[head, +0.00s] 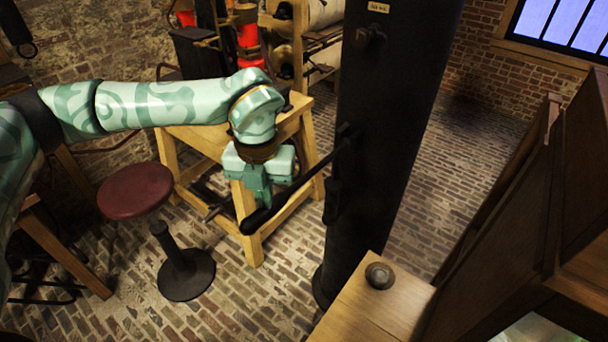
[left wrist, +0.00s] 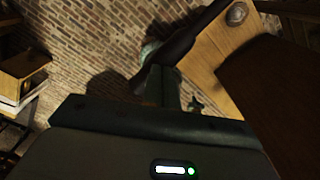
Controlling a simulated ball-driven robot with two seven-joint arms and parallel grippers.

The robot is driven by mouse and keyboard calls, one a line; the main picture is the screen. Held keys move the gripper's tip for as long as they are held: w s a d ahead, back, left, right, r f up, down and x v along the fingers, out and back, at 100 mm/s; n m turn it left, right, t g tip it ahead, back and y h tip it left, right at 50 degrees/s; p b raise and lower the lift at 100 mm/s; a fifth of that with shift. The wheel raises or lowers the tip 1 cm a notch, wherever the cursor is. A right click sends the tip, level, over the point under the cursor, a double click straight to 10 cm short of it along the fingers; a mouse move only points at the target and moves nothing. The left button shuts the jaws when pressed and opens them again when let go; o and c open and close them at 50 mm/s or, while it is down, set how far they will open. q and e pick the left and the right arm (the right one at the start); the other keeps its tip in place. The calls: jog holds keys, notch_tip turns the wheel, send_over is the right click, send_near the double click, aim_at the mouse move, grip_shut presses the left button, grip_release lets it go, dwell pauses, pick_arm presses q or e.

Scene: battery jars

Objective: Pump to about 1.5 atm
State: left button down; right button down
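A tall black column (head: 385,130), which looks like the pump, stands upright right of centre in the head view. A long dark lever (head: 318,166) slants from its side down to the left and ends in a thicker black grip. My left gripper (head: 260,203) points down onto this grip, with its fingers closed around it. In the left wrist view the dark lever (left wrist: 188,40) crosses just beyond the fingers, and the fingertips are partly hidden. No pressure gauge face can be read. My right gripper is not in view.
A wooden stand (head: 172,160) is behind my left arm, and a red-topped stool (head: 136,190) is to the left. A wooden top (head: 365,310) with a round metal piece (head: 379,275) is in front of the column. Dark wooden panels (head: 500,230) fill the right. Brick floor lies open between.

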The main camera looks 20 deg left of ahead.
pick_arm(q)
notch_tip(320, 180, down, 9)
jog(key=b, duration=0.5)
notch_tip(320, 180, up, 15)
jog(key=p, duration=1)
jog(key=shift+p, duration=0.3)
jog(key=shift+f, duration=0.15)
jog(key=shift+f+b, duration=0.1)
jog(key=shift+b, duration=0.2)
notch_tip(320, 180, down, 14)
jog(key=b, duration=1)
notch_tip(320, 180, up, 15)
jog(key=p, duration=1.1)
jog(key=shift+f, duration=0.4)
